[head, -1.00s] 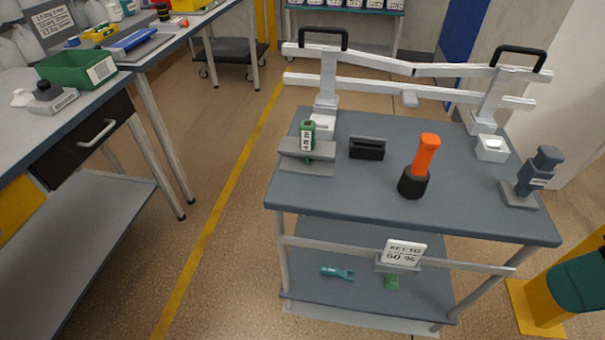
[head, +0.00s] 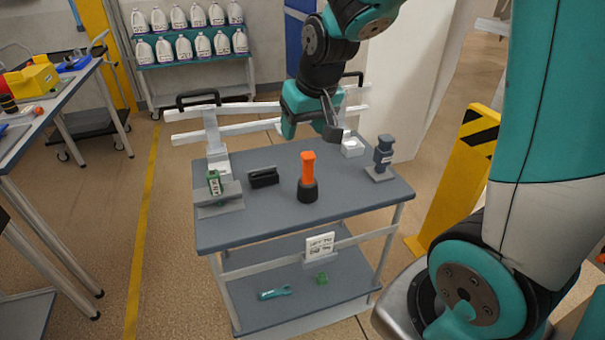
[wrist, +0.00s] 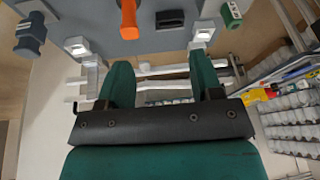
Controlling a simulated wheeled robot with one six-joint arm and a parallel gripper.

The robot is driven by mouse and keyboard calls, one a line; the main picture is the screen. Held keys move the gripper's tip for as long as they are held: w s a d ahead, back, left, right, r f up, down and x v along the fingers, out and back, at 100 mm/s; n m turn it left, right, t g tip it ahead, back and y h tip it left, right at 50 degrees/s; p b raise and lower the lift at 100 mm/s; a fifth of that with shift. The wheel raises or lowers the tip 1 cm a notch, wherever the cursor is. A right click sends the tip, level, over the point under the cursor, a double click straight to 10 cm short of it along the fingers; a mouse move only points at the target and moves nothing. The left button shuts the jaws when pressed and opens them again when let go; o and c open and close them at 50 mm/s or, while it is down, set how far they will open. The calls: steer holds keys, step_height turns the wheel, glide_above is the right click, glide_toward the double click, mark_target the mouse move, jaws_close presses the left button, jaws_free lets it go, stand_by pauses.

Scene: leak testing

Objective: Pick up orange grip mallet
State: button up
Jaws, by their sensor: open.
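The mallet has an orange grip (head: 308,166) and a black head (head: 308,192). It stands upright, head down, on the grey top of the cart (head: 240,229). In the wrist view its orange grip (wrist: 129,18) shows at the top edge and its head is cut off. My gripper (head: 328,125) is above the back right part of the cart, behind and above the mallet and apart from it. In the wrist view the two green fingers of my gripper (wrist: 163,75) are spread with nothing between them.
A black block (head: 264,178) stands left of the mallet, and a green device (head: 214,183) on a grey stand farther left. A blue-grey device (head: 383,152) stands at the right. White rails (head: 185,139) cross the back. A yellow post (head: 455,185) stands right of the cart.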

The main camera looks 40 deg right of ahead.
steer(key=m+h, duration=0.1)
steer(key=m, duration=0.1)
glide_toward(308, 155)
steer(key=p+x, duration=0.2)
steer(key=x, duration=0.4)
steer(key=shift+w+d+f, duration=0.1)
steer(key=shift+d, duration=0.1)
steer(key=shift+a+p+x, duration=0.2)
steer(key=shift+p+x, duration=1.1)
steer(key=shift+x, duration=1.65)
jaws_close()
